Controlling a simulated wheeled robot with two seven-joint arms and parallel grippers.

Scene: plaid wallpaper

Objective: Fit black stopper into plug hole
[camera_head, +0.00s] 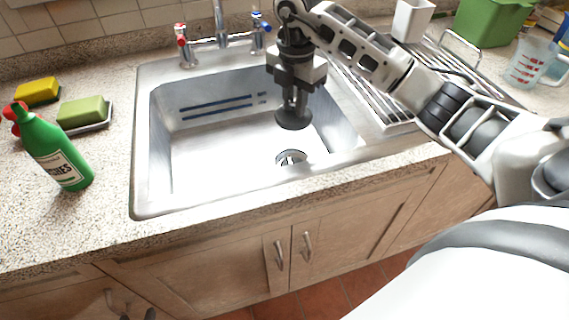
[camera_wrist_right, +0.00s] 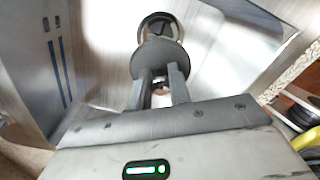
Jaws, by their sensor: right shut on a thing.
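The black stopper (camera_head: 293,119) is a dark round disc, held flat side down over the sink basin. My right gripper (camera_head: 293,98) is shut on its upper part. In the right wrist view the stopper (camera_wrist_right: 160,60) sits at the tips of the two fingers (camera_wrist_right: 158,86). The plug hole (camera_head: 291,158) is a metal-rimmed drain in the basin floor. The stopper is above and apart from it. In the wrist view the stopper partly covers the near edge of the plug hole (camera_wrist_right: 161,28). My left gripper is not in view.
The steel sink (camera_head: 143,160) has raised walls around the basin. Taps (camera_head: 221,38) stand behind it. A green bottle (camera_head: 52,150) and two sponges (camera_head: 82,111) are on the left counter. A dish rack (camera_head: 375,95), white cup (camera_head: 412,19) and measuring jug (camera_head: 530,62) are at right.

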